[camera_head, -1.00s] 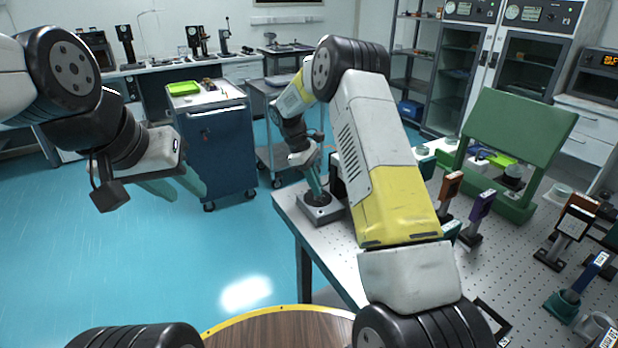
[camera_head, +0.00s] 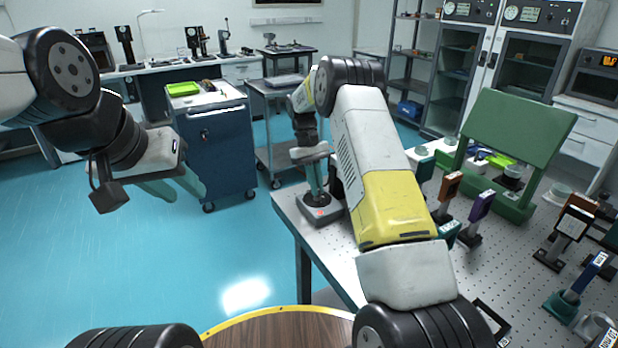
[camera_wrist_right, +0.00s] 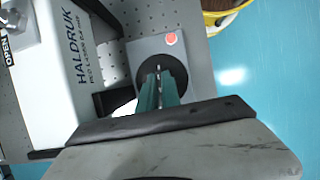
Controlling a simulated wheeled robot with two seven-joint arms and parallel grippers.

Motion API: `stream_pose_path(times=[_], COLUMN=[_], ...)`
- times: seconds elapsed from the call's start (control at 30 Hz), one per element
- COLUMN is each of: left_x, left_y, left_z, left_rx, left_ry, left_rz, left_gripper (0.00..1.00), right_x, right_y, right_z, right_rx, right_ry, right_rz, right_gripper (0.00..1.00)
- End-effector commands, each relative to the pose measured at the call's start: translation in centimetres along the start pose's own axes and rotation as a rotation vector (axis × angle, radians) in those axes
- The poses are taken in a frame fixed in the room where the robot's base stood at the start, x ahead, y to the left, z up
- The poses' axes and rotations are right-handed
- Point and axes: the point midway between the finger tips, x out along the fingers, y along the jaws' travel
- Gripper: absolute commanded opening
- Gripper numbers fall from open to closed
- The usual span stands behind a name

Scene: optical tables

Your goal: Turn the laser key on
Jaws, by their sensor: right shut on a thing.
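My right gripper (camera_head: 316,192) points down onto the box. In the right wrist view its teal fingers (camera_wrist_right: 158,95) are close together over a dark round part and shut on the laser key. The key is mostly hidden between the fingers. My left gripper (camera_head: 186,195) is open and empty, in the air over the blue floor.
A white laser housing marked HALDRUK (camera_wrist_right: 75,50) stands beside the key box; my right arm hides much of it in the head view. Optic mounts (camera_head: 475,215) and a green panel (camera_head: 515,140) stand on the table. A blue cart (camera_head: 218,155) is behind.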

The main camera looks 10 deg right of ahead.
Motion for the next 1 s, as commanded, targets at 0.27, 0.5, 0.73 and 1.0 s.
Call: stream_pose_path(times=[0.27,0.5,0.73,1.0], left_x=[0.00,0.00,0.00,0.00], left_y=[0.00,0.00,0.00,0.00], left_z=[0.00,0.00,0.00,0.00], left_rx=[0.000,0.000,0.000,0.000], left_ry=[0.000,0.000,0.000,0.000], left_rz=[0.000,0.000,0.000,0.000], left_gripper=[0.36,0.36,0.36,0.36], right_x=[-0.13,-0.14,-0.08,-0.46], right_y=[0.03,0.03,0.02,0.03], right_z=[-0.04,-0.04,-0.03,-0.07], right_rx=[0.020,0.019,0.018,0.017], right_ry=[0.004,0.004,0.003,0.003], right_rz=[-0.008,-0.007,-0.007,-0.007], right_gripper=[0.00,0.00,0.29,0.29])
